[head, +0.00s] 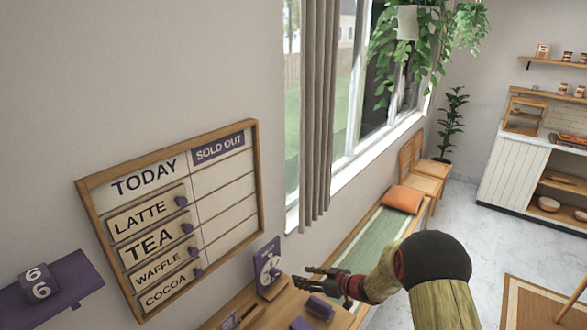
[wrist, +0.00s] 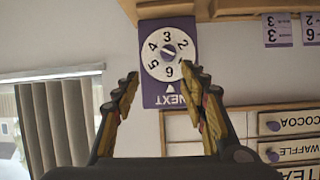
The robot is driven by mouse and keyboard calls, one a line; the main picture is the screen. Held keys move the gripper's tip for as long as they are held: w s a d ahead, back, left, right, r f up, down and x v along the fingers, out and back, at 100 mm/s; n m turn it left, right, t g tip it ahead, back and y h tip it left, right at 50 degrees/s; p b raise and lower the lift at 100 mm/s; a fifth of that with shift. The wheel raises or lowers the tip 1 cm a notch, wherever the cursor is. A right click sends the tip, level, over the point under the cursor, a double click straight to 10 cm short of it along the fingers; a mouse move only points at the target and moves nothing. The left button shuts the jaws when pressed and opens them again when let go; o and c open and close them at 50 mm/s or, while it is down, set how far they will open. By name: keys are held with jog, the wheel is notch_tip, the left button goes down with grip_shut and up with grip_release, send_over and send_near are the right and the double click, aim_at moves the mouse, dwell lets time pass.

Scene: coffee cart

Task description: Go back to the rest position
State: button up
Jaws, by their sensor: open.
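My gripper (head: 318,282) is in the lower middle of the head view, at the end of my arm, just right of the purple dial sign. In the wrist view my gripper (wrist: 163,78) has its two fingers spread apart with nothing between them. The dial sign (head: 268,268) has a white number disc and stands on a wooden ledge. It shows upside down ahead of the fingers in the wrist view (wrist: 150,94), with the word NEXT on it. I cannot tell the exact gap between fingertips and sign.
A wood-framed menu board (head: 222,178) hangs on the wall at left, beside a purple shelf with a number block (head: 38,283). Small purple items (head: 320,307) lie on the wooden ledge below my gripper. A bench with an orange cushion (head: 402,199) runs under the window.

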jog(key=w+d+r+m+t+h+b, duration=0.1)
jog(key=d+r+m+t+h+b, duration=0.3)
jog(key=d+r, duration=0.7)
jog(key=s+d+r+m+g+h+b, duration=0.1)
jog(key=s+d+r+h, duration=0.2)
jog(key=s+r, duration=0.2)
jog(key=s+d+r+m+g+h, duration=0.1)
jog(key=s+d+r+h, duration=0.15)
jog(key=s+r, duration=0.3)
jog(key=s+d+r+m+g+h+b, duration=0.1)
jog(key=s+m+g+h+b, duration=0.15)
jog(key=s, duration=1.55)
jog(key=s+a+f+g+y+b, duration=0.1)
jog(key=s+a+f, duration=0.1)
jog(key=s, duration=0.6)
jog(key=s+a+f+m+g+y+b, duration=0.1)
jog(key=s+a+f, duration=0.1)
jog(key=s, duration=0.7)
jog(key=shift+s+f, duration=0.15)
jog(key=shift+f, duration=0.05)
jog(key=shift+g, duration=0.25)
